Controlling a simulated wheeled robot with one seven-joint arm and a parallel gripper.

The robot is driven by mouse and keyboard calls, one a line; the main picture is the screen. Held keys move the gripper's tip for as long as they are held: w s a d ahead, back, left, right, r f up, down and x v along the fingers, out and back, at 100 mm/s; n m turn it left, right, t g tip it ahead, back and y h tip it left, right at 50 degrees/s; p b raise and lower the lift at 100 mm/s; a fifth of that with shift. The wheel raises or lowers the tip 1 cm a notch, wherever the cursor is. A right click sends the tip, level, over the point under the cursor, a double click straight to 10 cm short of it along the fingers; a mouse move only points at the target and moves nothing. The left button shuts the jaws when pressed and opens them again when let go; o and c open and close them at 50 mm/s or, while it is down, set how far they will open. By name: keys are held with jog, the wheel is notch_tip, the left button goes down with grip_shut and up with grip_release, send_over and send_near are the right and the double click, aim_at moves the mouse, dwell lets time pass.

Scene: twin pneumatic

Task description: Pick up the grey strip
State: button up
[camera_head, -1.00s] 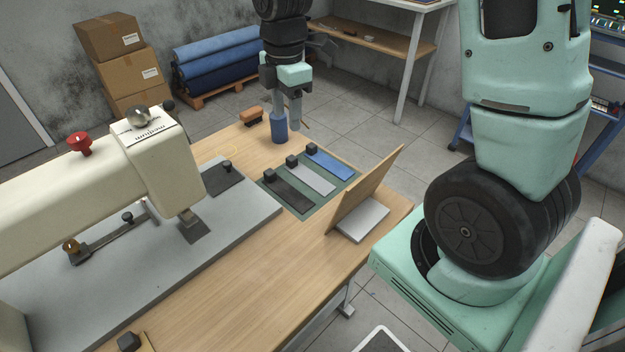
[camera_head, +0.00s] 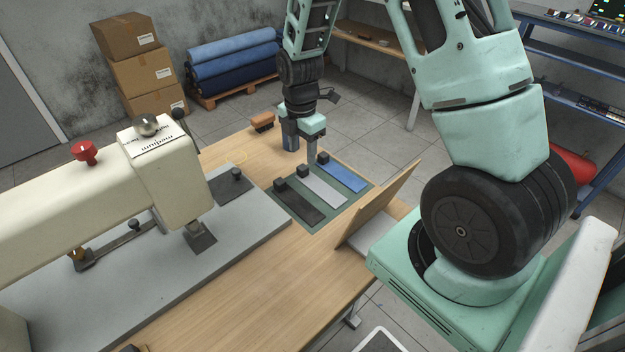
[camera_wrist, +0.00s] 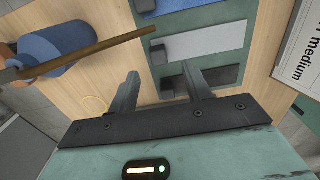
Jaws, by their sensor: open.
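The grey strip (camera_head: 325,190) lies between the dark strip (camera_head: 298,207) and the blue strip (camera_head: 341,176) on a green mat (camera_head: 357,196). A black block (camera_head: 302,172) sits on its far end. In the wrist view, the grey strip (camera_wrist: 208,41) shows above the dark strip, with its block (camera_wrist: 156,50) just beyond my fingertips. My gripper (camera_head: 300,156) is open and empty, above the far end of the strips, pointing down. In the wrist view, my gripper (camera_wrist: 161,72) has its fingers apart, with the dark strip's block (camera_wrist: 168,88) seen between them.
A blue cylinder (camera_wrist: 55,45) with a brown stick (camera_wrist: 90,50) across it stands close to my gripper. A brush-like brown block (camera_head: 262,121) lies behind. A slanted wooden board (camera_head: 378,208) stands right of the mat; a sewing machine (camera_head: 165,180) fills the left.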

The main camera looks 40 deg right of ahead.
aim_at(301, 167)
jog(key=shift+a+f+p, duration=0.15)
jog(key=shift+f+p, duration=0.25)
jog(key=shift+f, duration=2.3)
jog(key=c, duration=1.1)
